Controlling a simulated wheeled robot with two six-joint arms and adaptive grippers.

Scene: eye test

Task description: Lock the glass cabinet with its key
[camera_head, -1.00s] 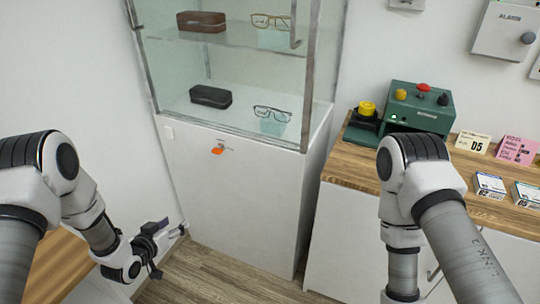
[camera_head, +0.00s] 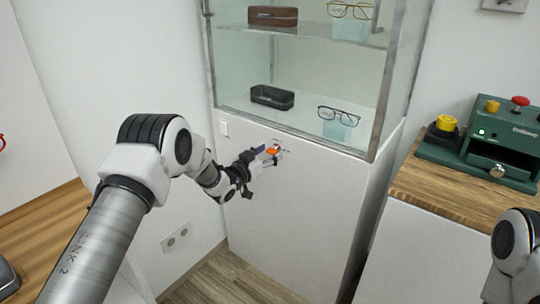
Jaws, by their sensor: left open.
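The glass cabinet (camera_head: 300,215) stands in the middle of the view, with a glazed upper part and a plain white lower front. The orange-headed key (camera_head: 272,151) is at the white front, just below the glass. My left gripper (camera_head: 266,157) reaches in from the left and is open, with its fingertips at the key head. The fingers partly cover the key and the lock area, and I cannot tell whether they touch the key. My right gripper is out of view; only a part of my right arm shows at the lower right edge.
Inside the cabinet are a brown case (camera_head: 273,16), a black case (camera_head: 272,97) and two pairs of glasses (camera_head: 339,114). A wooden-topped counter (camera_head: 440,190) on the right bears a green device (camera_head: 490,140) with coloured knobs. A wall socket (camera_head: 175,238) is low on the left.

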